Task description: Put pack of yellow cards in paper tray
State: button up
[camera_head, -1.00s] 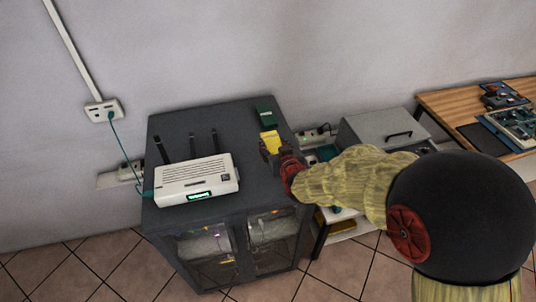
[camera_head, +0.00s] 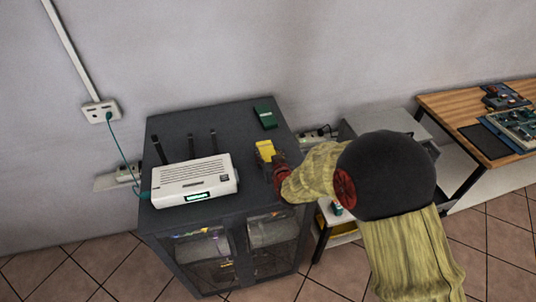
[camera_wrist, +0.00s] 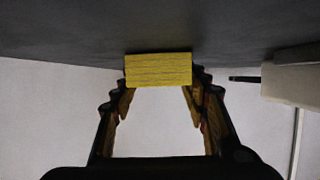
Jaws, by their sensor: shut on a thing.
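The pack of yellow cards (camera_head: 265,149) is at the tips of my gripper (camera_head: 270,161), above the right side of the dark cabinet top. In the wrist view the yellow pack (camera_wrist: 158,70) sits between the two fingertips of my gripper (camera_wrist: 159,84), which is shut on it. Whether the pack touches the cabinet top is hard to tell. I cannot make out a paper tray for certain; my arm hides part of the area to the right of the cabinet.
A white router (camera_head: 195,181) with black antennas stands on the cabinet (camera_head: 235,128). A dark green pack (camera_head: 265,117) lies at its back right. A grey box (camera_head: 372,125) stands right of the cabinet. A wooden table (camera_head: 455,112) with electronics is farther right.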

jog(key=shift+f, duration=0.2)
jog(key=o, duration=1.2)
jog(key=shift+r, duration=0.1)
